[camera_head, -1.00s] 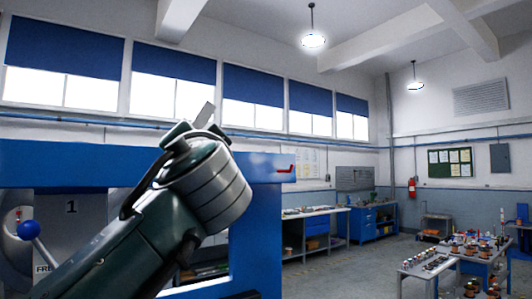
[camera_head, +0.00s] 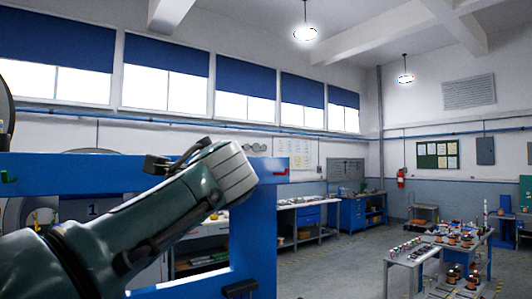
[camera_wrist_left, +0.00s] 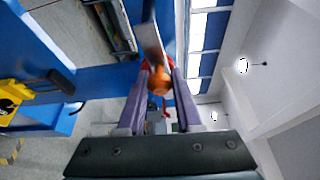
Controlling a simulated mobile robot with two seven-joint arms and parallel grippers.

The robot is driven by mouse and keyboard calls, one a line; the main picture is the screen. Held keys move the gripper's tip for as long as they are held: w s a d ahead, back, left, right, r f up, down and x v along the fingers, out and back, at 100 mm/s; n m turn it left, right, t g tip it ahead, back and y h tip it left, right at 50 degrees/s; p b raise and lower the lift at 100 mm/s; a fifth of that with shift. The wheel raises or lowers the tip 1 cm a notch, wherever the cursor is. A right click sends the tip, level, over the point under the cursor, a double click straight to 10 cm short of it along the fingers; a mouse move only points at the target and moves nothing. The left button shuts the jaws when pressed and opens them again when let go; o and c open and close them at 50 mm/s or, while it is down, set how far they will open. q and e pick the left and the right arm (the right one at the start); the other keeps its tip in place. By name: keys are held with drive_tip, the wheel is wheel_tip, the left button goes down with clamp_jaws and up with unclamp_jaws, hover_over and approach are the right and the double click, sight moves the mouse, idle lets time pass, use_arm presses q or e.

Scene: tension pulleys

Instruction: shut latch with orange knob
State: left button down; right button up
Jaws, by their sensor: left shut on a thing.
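The orange knob (camera_wrist_left: 158,83) shows in the left wrist view between the two fingers of my left gripper (camera_wrist_left: 157,76). My left gripper is shut on it. A flat metal bar (camera_wrist_left: 151,42), seemingly part of the latch, lies just beyond the knob, with red parts close around it. In the head view my left arm reaches in from the left across the blue frame (camera_head: 260,225). Its fingers and the orange knob are hidden there behind the wrist. My right gripper is in neither view.
The blue frame has a red hook-shaped piece (camera_head: 281,172) at its upper right and a green one (camera_head: 8,176) at left. A panel marked 1 (camera_head: 92,210) is behind my arm. Workbenches (camera_head: 300,208) and a table of parts (camera_head: 425,250) stand farther off, with open floor between.

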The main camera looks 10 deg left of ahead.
use_arm(q)
drive_tip(key=shift+f+m+p, duration=0.35)
drive_tip(key=shift+m+p, duration=0.3)
drive_tip(key=shift+m, duration=0.05)
drive_tip(key=shift+g, duration=0.3)
drive_tip(key=c, duration=0.6)
unclamp_jaws()
drive_tip(key=shift+b+v, duration=2.65)
drive_tip(key=shift+v, duration=2.25)
